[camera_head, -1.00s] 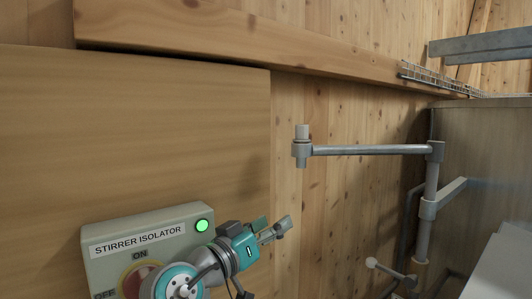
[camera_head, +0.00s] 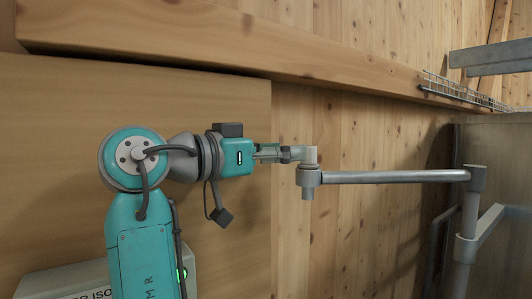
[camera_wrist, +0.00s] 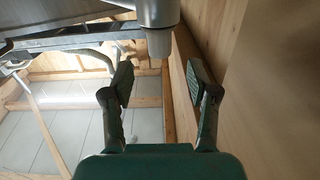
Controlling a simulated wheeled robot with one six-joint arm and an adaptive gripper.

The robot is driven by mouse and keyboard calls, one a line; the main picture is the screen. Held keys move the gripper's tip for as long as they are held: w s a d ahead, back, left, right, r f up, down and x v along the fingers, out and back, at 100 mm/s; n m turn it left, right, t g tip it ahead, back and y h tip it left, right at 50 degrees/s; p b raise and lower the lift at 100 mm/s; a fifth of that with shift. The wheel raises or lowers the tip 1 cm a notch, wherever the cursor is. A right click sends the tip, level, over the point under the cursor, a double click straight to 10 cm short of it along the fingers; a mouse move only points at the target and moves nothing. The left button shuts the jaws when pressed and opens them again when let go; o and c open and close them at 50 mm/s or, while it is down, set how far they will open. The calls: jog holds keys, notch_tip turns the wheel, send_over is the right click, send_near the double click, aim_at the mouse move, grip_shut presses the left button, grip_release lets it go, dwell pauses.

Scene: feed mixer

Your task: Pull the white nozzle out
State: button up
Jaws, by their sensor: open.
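The white nozzle (camera_head: 311,156) stands upright in the collar (camera_head: 309,177) at the left end of a grey horizontal pipe. In the wrist view the nozzle (camera_wrist: 160,43) shows as a pale tapered stub below the metal collar (camera_wrist: 157,11). My gripper (camera_head: 286,154) is just left of the nozzle in the head view, level with it and pointing right. In the wrist view my gripper (camera_wrist: 158,82) is open and empty, with the nozzle ahead, roughly in line with the gap between the fingers. Whether a fingertip touches the nozzle is hard to tell.
The grey pipe (camera_head: 395,176) runs right to a vertical post (camera_head: 468,220) beside a metal tank. A wooden beam (camera_head: 220,50) crosses above, and a wooden panel (camera_head: 60,130) stands behind my arm. The stirrer isolator box (camera_head: 60,281) is low left, partly hidden by my arm.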

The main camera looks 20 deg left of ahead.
aim_at(309, 148)
jog(key=x, duration=0.7)
jog(key=shift+s+r, duration=0.1)
grip_shut()
dwell(0.3)
